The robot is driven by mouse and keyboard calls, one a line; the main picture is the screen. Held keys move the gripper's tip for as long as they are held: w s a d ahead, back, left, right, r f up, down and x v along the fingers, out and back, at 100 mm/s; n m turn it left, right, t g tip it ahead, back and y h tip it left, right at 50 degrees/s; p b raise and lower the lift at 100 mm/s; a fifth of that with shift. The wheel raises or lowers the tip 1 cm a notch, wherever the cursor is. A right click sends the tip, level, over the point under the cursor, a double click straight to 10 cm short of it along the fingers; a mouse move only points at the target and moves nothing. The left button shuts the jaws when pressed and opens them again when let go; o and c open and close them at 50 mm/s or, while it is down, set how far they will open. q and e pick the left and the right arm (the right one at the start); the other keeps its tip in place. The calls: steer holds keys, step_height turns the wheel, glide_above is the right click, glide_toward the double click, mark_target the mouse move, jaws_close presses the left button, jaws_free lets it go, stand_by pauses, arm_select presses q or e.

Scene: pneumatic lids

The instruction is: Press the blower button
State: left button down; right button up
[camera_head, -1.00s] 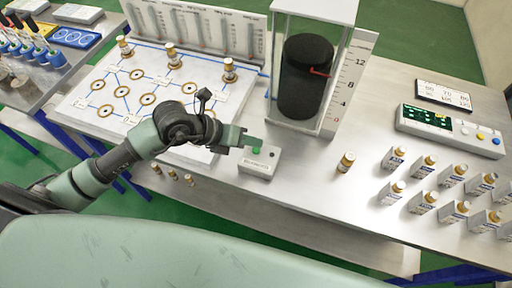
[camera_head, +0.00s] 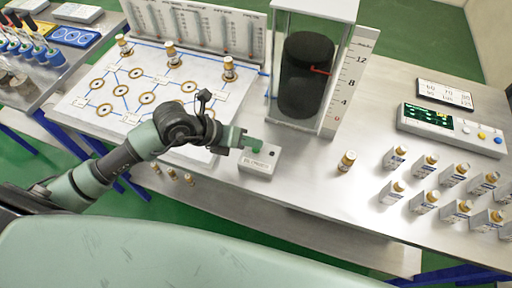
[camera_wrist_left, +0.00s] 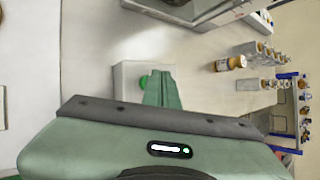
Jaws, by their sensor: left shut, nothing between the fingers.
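The blower box (camera_head: 258,166) is a small pale box with lettering on its front, on the steel table in front of the clear column. My left gripper (camera_head: 254,143) is shut and empty, with its green fingertips at the top of the box. In the left wrist view, the green button (camera_wrist_left: 144,82) shows just left of the shut fingers (camera_wrist_left: 162,88), over the pale box (camera_wrist_left: 127,72). The fingers partly cover the button, and I cannot tell whether they touch it or whether it is pressed down. My right gripper is not in view.
The clear column (camera_head: 331,118) with a black cylinder (camera_head: 306,76) stands behind the box. A board with ring ports (camera_head: 75,112) lies to the left. A vial (camera_head: 347,161), several capped bottles (camera_head: 424,202) and a control panel (camera_head: 452,130) are to the right.

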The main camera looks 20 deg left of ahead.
mark_target(253, 150)
arm_select(q)
steer(key=shift+f+b, duration=0.35)
steer(key=shift+f, duration=0.05)
stand_by(0.7)
steer(key=shift+r, duration=0.1)
steer(key=shift+r+p, duration=0.7)
steer(key=shift+r, duration=0.05)
step_height(253, 150, up, 5)
steer(key=p, duration=0.4)
stand_by(0.6)
